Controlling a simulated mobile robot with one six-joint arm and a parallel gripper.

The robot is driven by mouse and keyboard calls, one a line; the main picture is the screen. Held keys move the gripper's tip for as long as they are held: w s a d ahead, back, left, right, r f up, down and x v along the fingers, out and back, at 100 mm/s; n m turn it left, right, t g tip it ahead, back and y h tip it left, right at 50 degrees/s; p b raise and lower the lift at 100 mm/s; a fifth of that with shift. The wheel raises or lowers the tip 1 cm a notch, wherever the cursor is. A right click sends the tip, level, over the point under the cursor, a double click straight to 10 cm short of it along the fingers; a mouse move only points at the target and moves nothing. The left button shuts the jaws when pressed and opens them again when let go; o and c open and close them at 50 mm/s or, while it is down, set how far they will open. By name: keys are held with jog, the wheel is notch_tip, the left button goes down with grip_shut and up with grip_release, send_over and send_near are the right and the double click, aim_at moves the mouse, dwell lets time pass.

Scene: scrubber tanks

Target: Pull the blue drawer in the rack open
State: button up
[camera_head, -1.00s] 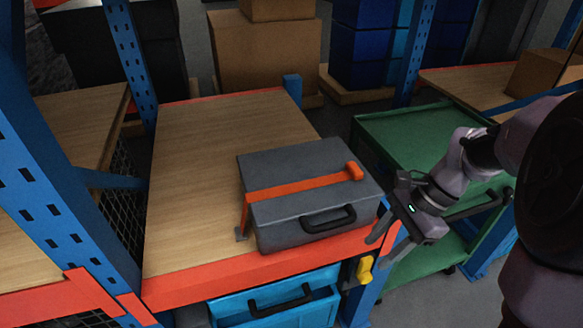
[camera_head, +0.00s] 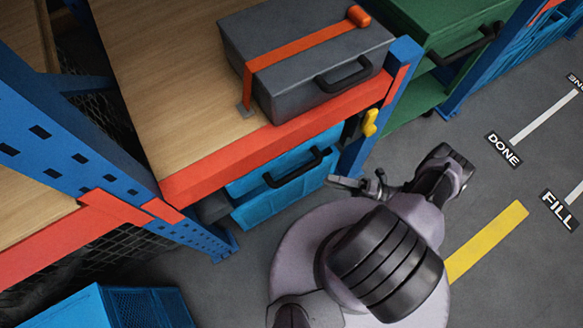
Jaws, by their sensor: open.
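The blue drawer (camera_head: 285,200) sits under the wooden shelf, below its red front beam, with a black bar handle (camera_head: 297,167) on its front. The drawer front looks close to the rack's front; I cannot tell whether it is fully shut. My gripper (camera_head: 338,183) is just right of the drawer front, low beside the rack's blue post. Its jaws are open and empty, pointing left toward the drawer. It appears apart from the handle, though the depth between them is hard to judge. Part of the gripper is hidden by my own arm.
A grey case (camera_head: 300,65) with an orange strap stands on the shelf above. A yellow piece (camera_head: 370,122) is on the right blue post (camera_head: 357,150). A green cart (camera_head: 435,25) stands behind right. A blue crate (camera_head: 110,308) is at lower left. Floor at right is clear.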

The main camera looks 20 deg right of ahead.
aim_at(298, 172)
jog(key=x, duration=1.1)
jog(key=shift+w+a, duration=0.15)
jog(key=shift+a, duration=0.25)
grip_shut()
dwell(0.6)
